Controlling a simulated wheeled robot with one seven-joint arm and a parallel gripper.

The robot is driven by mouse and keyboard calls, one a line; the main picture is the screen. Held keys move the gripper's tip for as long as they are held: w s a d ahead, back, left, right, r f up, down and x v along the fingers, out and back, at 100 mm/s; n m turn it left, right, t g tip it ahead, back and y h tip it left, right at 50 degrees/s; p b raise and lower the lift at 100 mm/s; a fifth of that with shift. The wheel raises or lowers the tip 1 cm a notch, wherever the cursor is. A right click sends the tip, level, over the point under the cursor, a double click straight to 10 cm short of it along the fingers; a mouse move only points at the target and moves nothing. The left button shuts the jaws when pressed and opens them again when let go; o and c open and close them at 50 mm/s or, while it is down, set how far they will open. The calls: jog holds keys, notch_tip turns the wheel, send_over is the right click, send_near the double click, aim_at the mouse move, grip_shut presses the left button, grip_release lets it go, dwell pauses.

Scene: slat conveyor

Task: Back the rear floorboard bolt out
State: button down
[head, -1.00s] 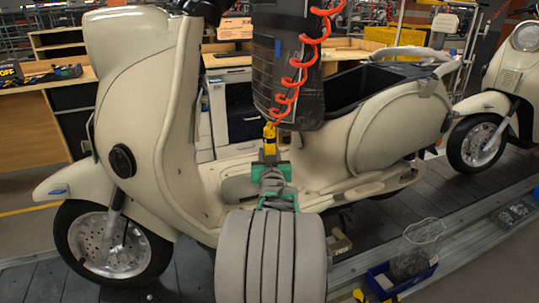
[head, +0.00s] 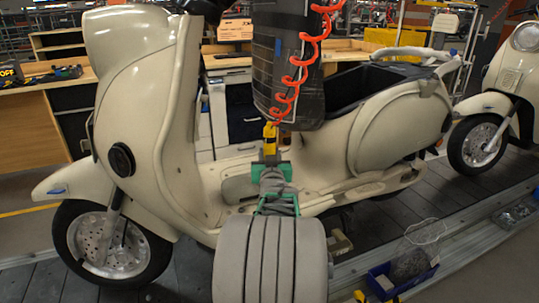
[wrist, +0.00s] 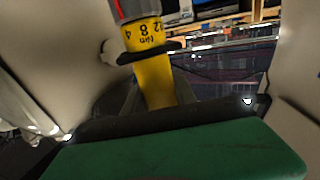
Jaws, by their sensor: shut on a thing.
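A cream scooter (head: 385,140) stands side-on, with its low floorboard (head: 320,198) between the front shield and the seat body. My gripper (head: 270,160), with green parts, is above the floorboard and shut on a yellow driver (head: 269,139). The driver hangs from a red coiled hose (head: 300,62). The wrist view shows the yellow driver (wrist: 158,75) upright between the fingers, with a numbered Nm ring and a red and grey top. The driver's tip and the rear floorboard bolt cannot be made out; my arm hides part of the floorboard.
A dark padded column (head: 288,50) hangs close behind the hose. A blue bin (head: 385,283) with a wire basket (head: 415,255) stands front right on the conveyor's edge rail. A second scooter (head: 515,95) is at right. Wooden benches (head: 60,95) stand behind.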

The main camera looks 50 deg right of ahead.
jog(key=shift+s+a+f+b, duration=0.1)
jog(key=shift+f+b, duration=1.25)
jog(key=shift+b, duration=0.5)
dwell(1.0)
jog(key=shift+r+b, duration=0.35)
jog(key=shift+r, duration=0.05)
dwell(0.7)
jog(key=shift+r, duration=0.45)
jog(key=shift+r+b, duration=0.3)
jog(key=shift+r, duration=0.05)
dwell(0.5)
jog(key=shift+r+b, duration=0.15)
jog(key=shift+b, duration=0.65)
dwell(0.4)
